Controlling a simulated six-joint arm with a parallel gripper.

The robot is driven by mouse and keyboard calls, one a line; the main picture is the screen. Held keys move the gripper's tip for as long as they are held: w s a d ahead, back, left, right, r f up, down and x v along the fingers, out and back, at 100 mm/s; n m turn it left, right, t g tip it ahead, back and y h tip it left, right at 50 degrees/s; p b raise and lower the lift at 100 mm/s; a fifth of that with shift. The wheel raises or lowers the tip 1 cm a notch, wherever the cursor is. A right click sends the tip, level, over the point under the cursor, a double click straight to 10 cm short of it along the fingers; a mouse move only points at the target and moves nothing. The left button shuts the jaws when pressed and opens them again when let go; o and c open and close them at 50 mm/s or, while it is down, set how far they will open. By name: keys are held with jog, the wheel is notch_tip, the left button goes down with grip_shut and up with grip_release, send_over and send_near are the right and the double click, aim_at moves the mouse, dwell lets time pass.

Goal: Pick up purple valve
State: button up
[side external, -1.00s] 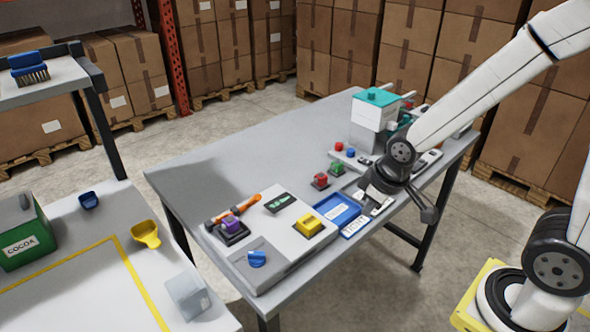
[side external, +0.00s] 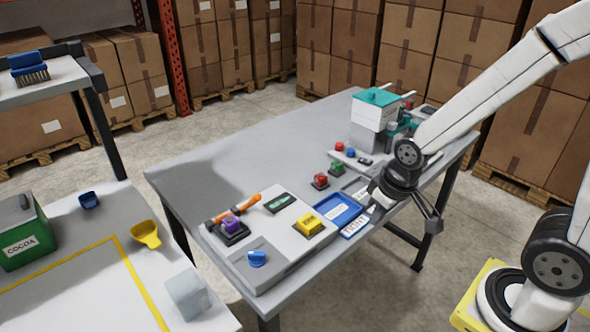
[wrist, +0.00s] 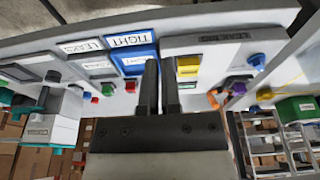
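The purple valve (side external: 232,224) sits on a dark square base at the left corner of a grey panel (side external: 283,263) on the table. In the wrist view a small purple shape (wrist: 238,88), likely the valve, shows right of the fingers. My gripper (side external: 434,228) is at the table's front edge, right of the blue trays and well away from the valve. In the wrist view its two dark fingers (wrist: 160,68) stand parallel with a narrow gap between them. Nothing is held in the gap.
The panel also carries a yellow block (side external: 308,224), a blue knob (side external: 257,258) and an orange-handled tool (side external: 245,204). Blue trays (side external: 339,208), red and green valves (side external: 321,180) and a teal-topped machine (side external: 374,112) lie between panel and arm. The table's back left is clear.

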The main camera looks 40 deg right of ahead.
jog(key=o, duration=1.2)
jog(key=shift+w, duration=0.1)
jog(key=g, duration=0.2)
send_over(229, 220)
jog(key=d, duration=0.1)
jog(key=shift+s+d+r, duration=0.1)
jog(key=shift+s+r, duration=0.15)
jog(key=shift+s, duration=0.05)
jog(key=shift+w+a+f+g, duration=0.1)
jog(key=shift+w+a+g, duration=0.25)
jog(key=shift+a, duration=0.3)
jog(key=shift+f, duration=0.1)
jog(key=shift+f, duration=1.25)
